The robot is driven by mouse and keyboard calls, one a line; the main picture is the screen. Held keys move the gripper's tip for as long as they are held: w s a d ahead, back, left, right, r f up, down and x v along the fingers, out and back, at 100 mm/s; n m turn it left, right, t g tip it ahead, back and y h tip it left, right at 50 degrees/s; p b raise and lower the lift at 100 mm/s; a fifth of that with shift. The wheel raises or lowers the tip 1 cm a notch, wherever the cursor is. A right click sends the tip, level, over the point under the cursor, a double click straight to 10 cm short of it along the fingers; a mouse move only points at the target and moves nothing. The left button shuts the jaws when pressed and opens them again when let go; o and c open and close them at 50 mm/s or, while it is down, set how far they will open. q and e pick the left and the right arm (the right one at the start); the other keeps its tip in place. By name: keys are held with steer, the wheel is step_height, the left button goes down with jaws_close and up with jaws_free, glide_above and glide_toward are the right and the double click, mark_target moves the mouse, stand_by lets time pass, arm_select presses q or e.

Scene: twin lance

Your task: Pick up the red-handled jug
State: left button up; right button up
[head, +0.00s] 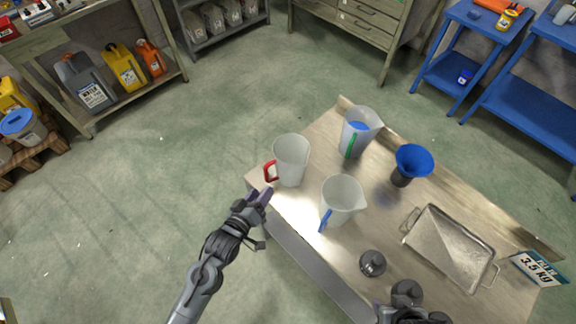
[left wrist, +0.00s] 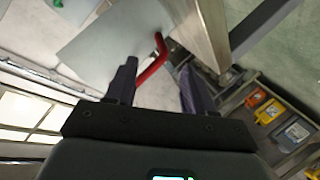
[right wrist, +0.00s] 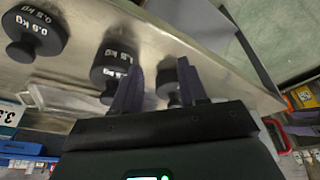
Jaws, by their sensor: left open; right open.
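The red-handled jug (head: 291,158) stands upright at the left corner of the bench, its red handle (head: 269,172) facing left over the edge. My left gripper (head: 262,196) is open just below and left of that handle. In the left wrist view the red handle (left wrist: 153,62) shows in the gap between the open fingers (left wrist: 158,88), with the pale jug body (left wrist: 110,45) beyond. I cannot tell whether the fingers touch it. My right gripper (right wrist: 160,88) is open, pointing at dark weights at the bench's front; in the head view it is mostly cut off at the bottom.
A blue-handled jug (head: 342,196) stands close right of the red-handled one. A green-handled jug (head: 358,130), a blue funnel (head: 413,160), a metal tray (head: 450,248), a 3.5 KG sign (head: 538,266) and dark weights (head: 372,263) share the bench. Open floor lies left.

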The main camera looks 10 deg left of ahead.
arm_select(q)
steer(key=shift+b+x, duration=0.45)
steer(key=shift+x, duration=1.85)
steer(key=shift+c, duration=0.3)
